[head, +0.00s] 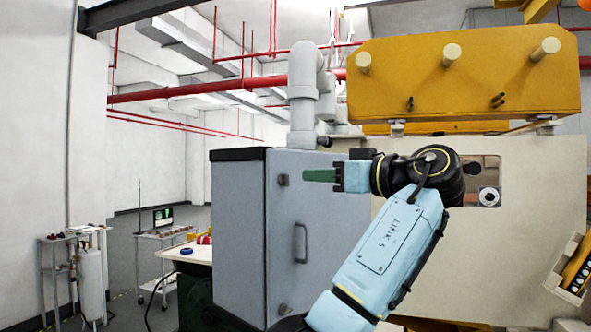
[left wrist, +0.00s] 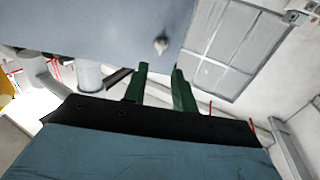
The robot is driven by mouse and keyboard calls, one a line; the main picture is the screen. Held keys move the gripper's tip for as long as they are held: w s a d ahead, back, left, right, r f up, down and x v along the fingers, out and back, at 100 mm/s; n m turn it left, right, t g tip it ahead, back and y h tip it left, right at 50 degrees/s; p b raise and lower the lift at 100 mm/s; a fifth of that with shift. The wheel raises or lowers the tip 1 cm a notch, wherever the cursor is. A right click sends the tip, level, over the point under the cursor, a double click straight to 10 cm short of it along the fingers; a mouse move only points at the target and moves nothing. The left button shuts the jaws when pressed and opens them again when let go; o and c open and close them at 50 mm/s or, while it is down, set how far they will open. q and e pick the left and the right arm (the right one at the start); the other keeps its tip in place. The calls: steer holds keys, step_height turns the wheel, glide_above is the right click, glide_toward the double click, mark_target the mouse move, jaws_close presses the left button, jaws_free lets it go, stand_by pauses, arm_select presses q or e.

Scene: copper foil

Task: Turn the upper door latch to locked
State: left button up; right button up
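A grey cabinet (head: 238,225) has a door with an upper latch (head: 283,180), a bar handle (head: 300,243) and a lower latch (head: 284,309). The upper latch is a small dark knob near the door's top left; I cannot tell its turn position. My left gripper (head: 305,175) points its green fingers left at this latch, a little short of it. In the left wrist view, the fingers (left wrist: 160,68) are apart with nothing between them. A small pale knob (left wrist: 161,45), apparently the upper latch, lies just beyond the fingertips, roughly between them. My right gripper is out of view.
A grey pipe (head: 303,95) rises behind the cabinet. A yellow housing with pegs (head: 465,75) hangs over a pale panel (head: 520,235) at the right. A workbench (head: 190,252) and carts (head: 160,238) stand at the left. The space before the door's left part is open.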

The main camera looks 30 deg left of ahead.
mark_target(285, 180)
arm_select(q)
steer(key=a, duration=0.2)
steer(key=a+p, duration=0.1)
steer(key=a, duration=0.1)
steer(key=w+a, duration=0.1)
steer(key=a, duration=0.1)
steer(key=shift+a+p, duration=0.3)
steer(key=shift+p, duration=0.05)
jaws_close()
